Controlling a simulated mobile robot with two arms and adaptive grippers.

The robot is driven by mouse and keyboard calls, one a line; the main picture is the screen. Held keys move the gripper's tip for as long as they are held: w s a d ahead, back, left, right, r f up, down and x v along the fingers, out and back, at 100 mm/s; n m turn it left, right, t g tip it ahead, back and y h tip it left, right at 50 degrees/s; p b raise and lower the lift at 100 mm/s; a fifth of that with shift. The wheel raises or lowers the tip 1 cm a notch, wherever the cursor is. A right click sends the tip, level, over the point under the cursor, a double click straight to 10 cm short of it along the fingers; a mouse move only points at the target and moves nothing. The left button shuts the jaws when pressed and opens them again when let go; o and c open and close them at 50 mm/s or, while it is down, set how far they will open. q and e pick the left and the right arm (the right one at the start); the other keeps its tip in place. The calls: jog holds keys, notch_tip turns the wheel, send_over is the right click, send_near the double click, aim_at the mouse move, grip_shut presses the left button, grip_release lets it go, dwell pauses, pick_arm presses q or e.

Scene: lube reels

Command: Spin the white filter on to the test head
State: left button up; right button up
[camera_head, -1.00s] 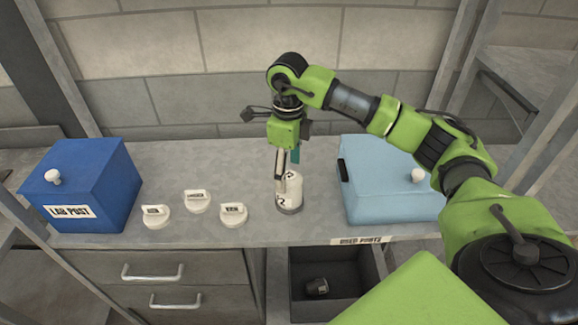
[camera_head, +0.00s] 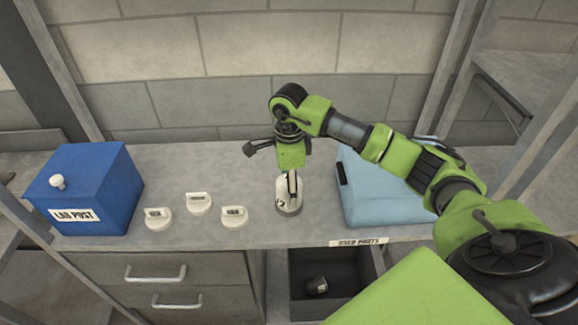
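A white cylinder that looks like the white filter (camera_head: 283,192) stands upright on the bench with dark marks on its side. A grey round base, apparently the test head (camera_head: 289,211), shows under it; I cannot tell whether they are joined. My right gripper (camera_head: 291,187), whose arm comes in from the right, points down at the filter. One finger lies across the front of the filter, and the gripper hides its top. The far finger is hidden, so I cannot tell whether the gripper is closed on it. My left gripper is not in view.
Three white labelled caps (camera_head: 198,203) lie to the left, beside a blue "LAB POST" box (camera_head: 95,185). A light blue box (camera_head: 375,195) stands close on the right.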

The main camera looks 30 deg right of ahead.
jog(key=shift+f+p, duration=0.35)
jog(key=shift+f, duration=1.45)
jog(key=c, duration=1.4)
jog(key=m, duration=0.5)
jog(key=m+p, duration=0.1)
jog(key=m, duration=0.2)
jog(key=o, duration=1.1)
jog(key=shift+m, duration=0.4)
jog(key=shift+c, duration=0.2)
jog(key=o, duration=0.3)
